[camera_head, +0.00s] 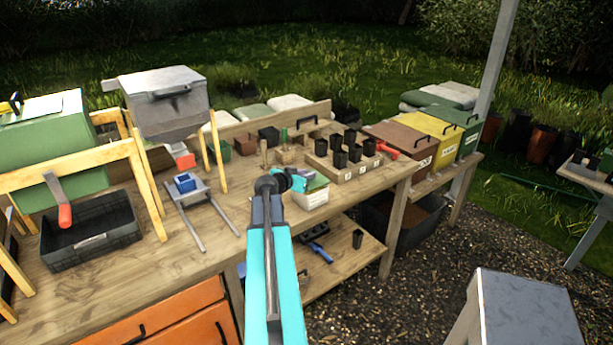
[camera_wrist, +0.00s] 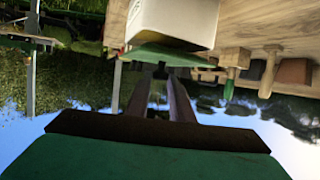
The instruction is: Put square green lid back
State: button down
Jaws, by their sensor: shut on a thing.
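A small cream square tub (camera_head: 311,200) stands near the front edge of the wooden bench, right of my gripper (camera_head: 300,181). The square green lid (camera_head: 319,184) is at the top of the tub; I cannot tell if it is fully seated. In the wrist view, which looks upside down, the cream tub (camera_wrist: 180,18) is at the top and the green lid (camera_wrist: 168,55) lies along its mouth. My gripper's dark fingers (camera_wrist: 161,72) reach to the lid and are shut on it. The exact contact is small and partly hidden.
A tray of black pots (camera_head: 345,172) stands behind the tub, with a red-handled tool (camera_head: 388,150) beside it. Left are a blue item (camera_head: 185,182) on a metal stand and a black tray (camera_head: 92,240). Brown, yellow and green bins (camera_head: 432,137) stand at right.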

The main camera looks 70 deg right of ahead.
jog(key=shift+f+b, duration=0.5)
jog(key=shift+b, duration=0.4)
jog(key=c, duration=1.6)
grip_release()
jog(key=shift+o, duration=0.2)
jog(key=shift+r+p, duration=0.45)
jog(key=shift+p, duration=0.3)
jog(key=shift+r+p, duration=0.35)
jog(key=shift+p, duration=0.3)
jog(key=shift+a+f+b, duration=0.1)
jog(key=shift+a+b, duration=0.4)
jog(key=shift+b+v, duration=0.3)
jog(key=shift+v, duration=0.45)
jog(key=b+v, duration=0.3)
jog(key=v, duration=0.6)
jog(key=shift+a+r+b, duration=0.2)
jog(key=shift+a+b, duration=0.1)
jog(key=shift+b, duration=0.05)
